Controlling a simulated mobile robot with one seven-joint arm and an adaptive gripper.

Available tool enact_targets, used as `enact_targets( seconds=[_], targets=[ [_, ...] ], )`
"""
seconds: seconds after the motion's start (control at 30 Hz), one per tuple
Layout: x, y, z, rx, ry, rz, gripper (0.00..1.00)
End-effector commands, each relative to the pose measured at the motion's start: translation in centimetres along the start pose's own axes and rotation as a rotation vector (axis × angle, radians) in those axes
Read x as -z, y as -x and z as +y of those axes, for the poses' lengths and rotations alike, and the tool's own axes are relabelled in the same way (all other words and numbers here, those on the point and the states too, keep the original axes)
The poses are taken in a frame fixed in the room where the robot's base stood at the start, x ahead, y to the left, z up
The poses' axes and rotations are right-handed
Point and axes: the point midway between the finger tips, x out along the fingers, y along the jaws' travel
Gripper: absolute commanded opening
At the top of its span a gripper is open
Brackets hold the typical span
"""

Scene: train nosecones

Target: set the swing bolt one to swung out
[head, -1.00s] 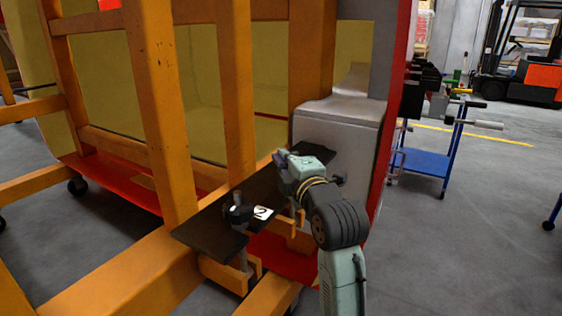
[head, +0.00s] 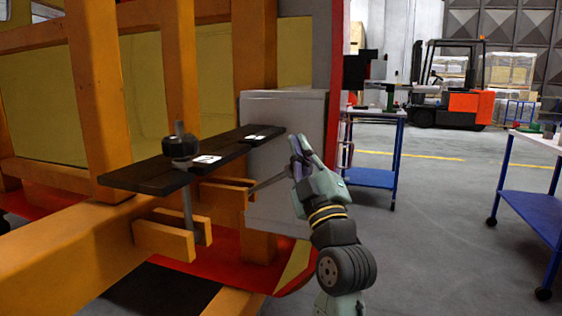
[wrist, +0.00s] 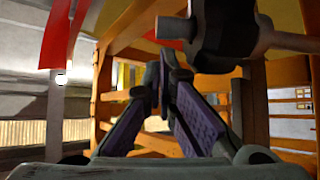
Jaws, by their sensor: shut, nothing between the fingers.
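The far swing bolt, which I take as swing bolt one (head: 268,181), shows as a thin grey rod. It slants outward from the far orange fork (head: 226,191), clear of the black plate's slot, towards my gripper (head: 298,145). Its outer end is hidden behind the gripper. In the wrist view a dark knob (wrist: 224,35) with a grey stub is close at upper right, probably this bolt's nut. My gripper (wrist: 155,80) is shut and empty, beside the knob, just off the plate's far end. Any contact is unclear.
The black plate (head: 135,177) bears two white labels. The nearer swing bolt (head: 180,146) stands upright through it, its rod in the near fork (head: 163,240). Orange frame beams (head: 105,100) crowd the left. Blue carts (head: 375,177) and open floor lie right.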

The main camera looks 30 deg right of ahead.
Motion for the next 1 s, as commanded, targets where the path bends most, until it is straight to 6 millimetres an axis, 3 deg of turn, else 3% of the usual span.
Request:
enact_targets(
  seconds=[0.1,0.5,1.0],
  targets=[
    [-1.9,2.3,-0.8,-0.085,-0.073,0.001,0.00],
    [-5.6,6.8,-2.0,-0.340,-0.292,0.002,0.00],
    [-7.6,9.1,-3.2,-0.384,-0.323,-0.001,0.00]
  ],
)
